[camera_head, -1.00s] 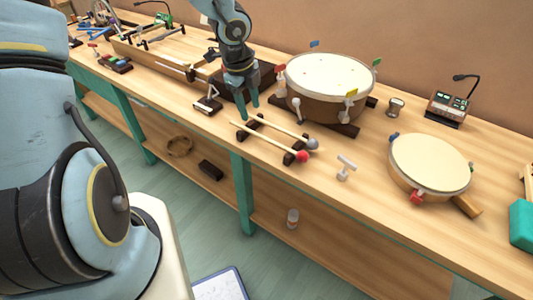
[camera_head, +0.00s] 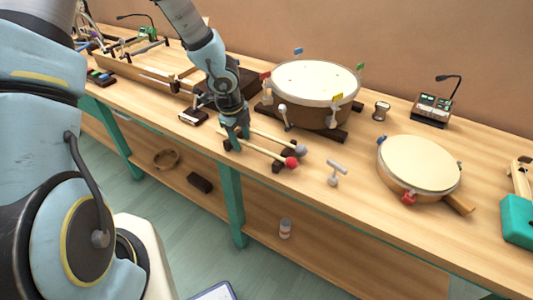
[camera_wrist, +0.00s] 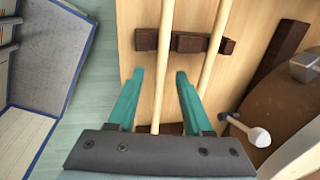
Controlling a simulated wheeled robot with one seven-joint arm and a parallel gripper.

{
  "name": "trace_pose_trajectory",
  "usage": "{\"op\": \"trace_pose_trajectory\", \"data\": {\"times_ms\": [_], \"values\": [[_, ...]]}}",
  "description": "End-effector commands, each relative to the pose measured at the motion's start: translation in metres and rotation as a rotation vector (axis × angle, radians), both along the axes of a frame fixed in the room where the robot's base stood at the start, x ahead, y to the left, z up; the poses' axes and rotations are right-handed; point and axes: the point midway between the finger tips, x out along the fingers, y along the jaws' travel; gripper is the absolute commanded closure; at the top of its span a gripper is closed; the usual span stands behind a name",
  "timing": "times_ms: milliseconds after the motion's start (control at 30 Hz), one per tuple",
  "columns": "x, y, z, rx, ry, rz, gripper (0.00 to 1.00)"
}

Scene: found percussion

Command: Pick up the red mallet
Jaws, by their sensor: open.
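The red mallet (camera_head: 291,162) lies on dark wooden rests near the front edge of the bench, its red head pointing right. A grey-headed mallet (camera_head: 300,151) lies beside it, closer to the drum. My gripper (camera_head: 235,137) is open, pointing down at the handle end of the mallets. In the wrist view, the red mallet's pale handle (camera_wrist: 165,40) passes between the two teal fingertips of my gripper (camera_wrist: 160,74). The right fingertip shows between the two handles. I cannot tell how far the fingers are above the handle. The red head is outside the wrist view.
A large drum (camera_head: 316,84) with coloured clips stands behind the mallets. A T-shaped metal key (camera_head: 336,173) lies to the right, before a round frame drum (camera_head: 418,165). A small dark block with metal piece (camera_head: 194,117) sits left of my gripper. Bare bench lies around the key.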

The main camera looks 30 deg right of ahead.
Motion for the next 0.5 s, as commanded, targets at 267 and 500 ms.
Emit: {"op": "trace_pose_trajectory", "data": {"times_ms": [267,500], "values": [[0.0001,0.0001,0.0006,0.000,0.000,0.001,0.65],[0.0001,0.0001,0.0007,0.000,0.000,0.001,0.92]]}}
